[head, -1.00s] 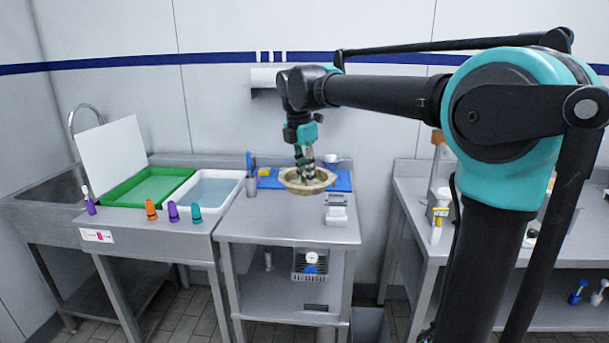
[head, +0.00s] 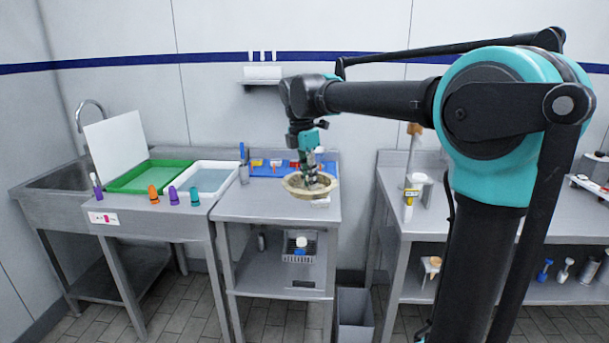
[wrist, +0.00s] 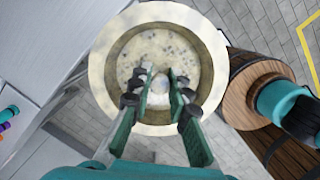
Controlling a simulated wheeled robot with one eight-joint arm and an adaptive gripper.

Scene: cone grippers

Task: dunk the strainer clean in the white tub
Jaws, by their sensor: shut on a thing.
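The strainer (head: 291,186) is a round, pale beige bowl with a wide rim. In the wrist view the strainer (wrist: 100,62) shows dark specks across its inside. My gripper (head: 311,182) is shut on the strainer and holds it roughly level, in front of the blue mat. In the wrist view my gripper's fingers (wrist: 160,88) reach into the bowl; their exact contact is hard to see. The white tub (head: 232,168) holds bluish water and sits left of the strainer, set in the counter beside the green tub (head: 150,166).
Orange, purple and teal cones (head: 173,195) line the counter's front edge before the tubs. A grey cup with blue-handled tools (head: 244,174) stands between white tub and strainer. A blue mat (head: 265,171) with small items lies behind. A white board (head: 115,145) leans at the left.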

